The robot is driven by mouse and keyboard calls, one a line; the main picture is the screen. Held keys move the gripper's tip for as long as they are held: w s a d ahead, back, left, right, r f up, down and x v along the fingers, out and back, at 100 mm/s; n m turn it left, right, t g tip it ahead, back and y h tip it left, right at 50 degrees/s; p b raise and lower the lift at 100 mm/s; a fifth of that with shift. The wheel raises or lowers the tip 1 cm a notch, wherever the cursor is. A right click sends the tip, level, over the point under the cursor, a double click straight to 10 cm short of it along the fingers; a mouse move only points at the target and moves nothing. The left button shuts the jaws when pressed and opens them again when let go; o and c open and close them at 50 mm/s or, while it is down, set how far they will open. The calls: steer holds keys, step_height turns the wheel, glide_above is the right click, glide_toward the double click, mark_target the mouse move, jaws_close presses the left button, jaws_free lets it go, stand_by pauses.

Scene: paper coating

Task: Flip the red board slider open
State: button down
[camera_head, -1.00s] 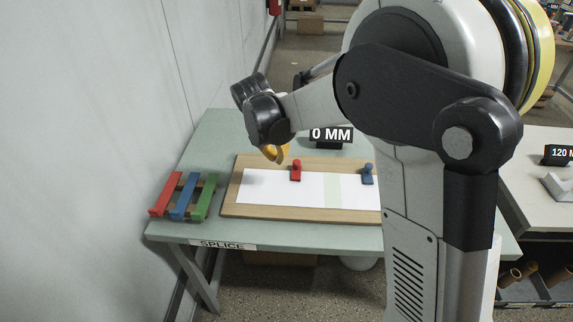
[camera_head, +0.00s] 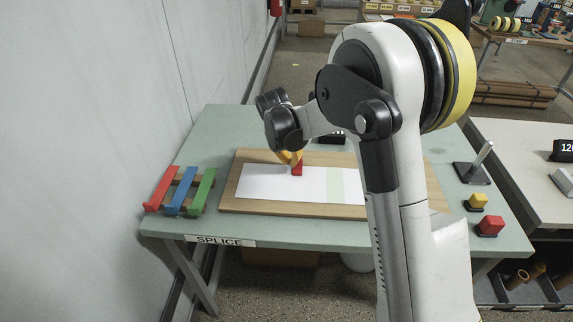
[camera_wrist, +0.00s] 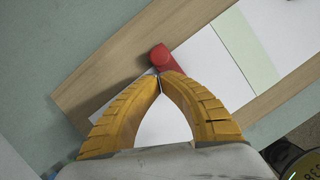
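The red slider (camera_head: 297,170) stands on the wooden board (camera_head: 232,207) at the upper edge of the white paper (camera_head: 270,184). In the wrist view it shows a round red knob (camera_wrist: 160,56) on a flat red bar (camera_wrist: 173,72). My gripper (camera_head: 292,160) is at the slider, partly covering it in the head view. In the wrist view the yellow fingertips (camera_wrist: 158,76) come together right beside the knob; the knob is beyond them, not between them. Whether they touch the slider cannot be told. The blue slider is hidden behind my arm.
Red, blue and green strips (camera_head: 179,191) lie on a rack at the table's left. Yellow (camera_head: 477,201) and red (camera_head: 490,226) blocks and a grey lever (camera_head: 478,163) are at the right. The left wall is close to the table (camera_head: 220,128).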

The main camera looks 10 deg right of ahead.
steer(key=w, duration=0.2)
steer(key=w+d, duration=0.1)
steer(key=w, duration=0.1)
steer(key=w+d, duration=0.1)
steer(key=w, duration=0.1)
steer(key=shift+w+p, duration=0.2)
steer(key=shift+p, duration=0.2)
steer(key=s+a, duration=0.1)
steer(key=s+a+r, duration=0.1)
steer(key=s+a, duration=0.1)
steer(key=shift+a, duration=0.1)
steer(key=p+v, duration=0.3)
steer(key=v, duration=0.6)
steer(key=shift+r, duration=0.3)
